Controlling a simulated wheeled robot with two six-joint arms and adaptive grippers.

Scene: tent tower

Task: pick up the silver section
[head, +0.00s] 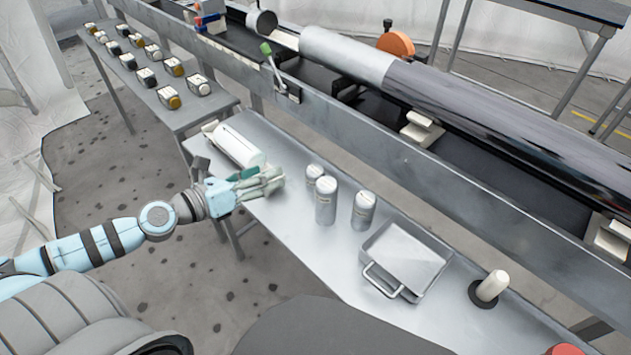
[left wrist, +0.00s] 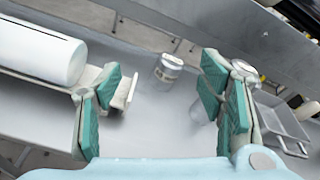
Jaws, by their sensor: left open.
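A pale silver-white cylinder (head: 238,145) lies on its side at the left end of the metal bench (head: 290,225); it looks like the silver section, though its colour reads nearly white. In the left wrist view the cylinder (left wrist: 38,52) lies at the upper left, outside the jaws, beside the left finger. My left gripper (head: 272,181) is open and empty over the bench's near edge, just to the near right of the cylinder. It also shows in the left wrist view (left wrist: 160,104), green pads apart. My right gripper is not in view.
Several silver canisters (head: 326,203) stand right of my gripper; one shows between the fingers in the wrist view (left wrist: 168,68). A metal tray (head: 405,258) and a white peg (head: 492,285) are farther right. A long machine with a large tube (head: 345,58) runs behind.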

